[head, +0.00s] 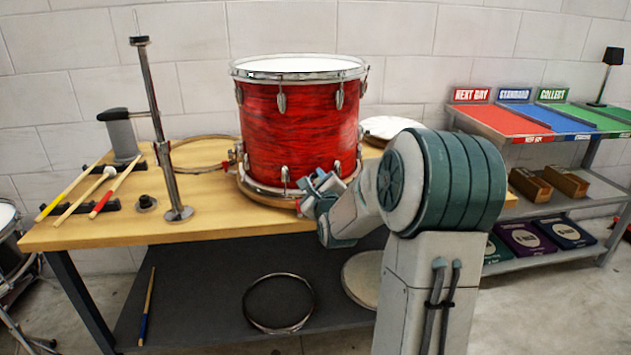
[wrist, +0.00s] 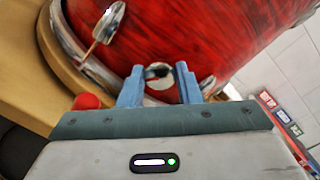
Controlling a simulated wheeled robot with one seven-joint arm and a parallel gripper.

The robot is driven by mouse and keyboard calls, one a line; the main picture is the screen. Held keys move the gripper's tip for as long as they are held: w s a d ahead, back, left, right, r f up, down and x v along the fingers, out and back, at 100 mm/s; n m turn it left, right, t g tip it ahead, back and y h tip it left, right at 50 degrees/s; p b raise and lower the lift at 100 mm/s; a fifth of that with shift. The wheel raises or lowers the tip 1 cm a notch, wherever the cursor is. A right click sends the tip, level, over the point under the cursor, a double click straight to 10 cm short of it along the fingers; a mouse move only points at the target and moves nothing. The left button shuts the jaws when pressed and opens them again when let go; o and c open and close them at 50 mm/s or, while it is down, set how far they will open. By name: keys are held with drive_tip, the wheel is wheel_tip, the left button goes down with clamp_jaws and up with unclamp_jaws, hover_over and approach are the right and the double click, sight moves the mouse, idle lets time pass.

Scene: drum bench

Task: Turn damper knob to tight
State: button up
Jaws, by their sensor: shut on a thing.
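The red drum (head: 298,120) stands upright on the wooden bench, with chrome hoops and lugs. My gripper (head: 318,188) is at the lower front right of the drum. In the wrist view, my gripper's two blue fingers (wrist: 158,78) are on either side of a small round pale knob (wrist: 158,82) with a dark mark, low on the drum's side. The fingers are shut on this knob, which I take for the damper knob. Its setting cannot be read. The red drum shell (wrist: 185,35) fills the wrist view behind the fingers.
A red ball-shaped part (wrist: 88,101) sits just left of my fingers. On the bench (head: 110,225) are a metal stand (head: 165,140), drumsticks (head: 75,195) and a loose hoop (head: 195,153). A shelf with coloured trays (head: 555,118) stands at right. The bench's front middle is clear.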

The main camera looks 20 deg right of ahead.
drive_tip(key=shift+f, duration=0.1)
drive_tip(key=o, duration=1)
drive_tip(key=shift+c, duration=0.2)
drive_tip(key=v, duration=1.3)
drive_tip(key=shift+s, duration=0.4)
drive_tip(key=shift+a, duration=0.1)
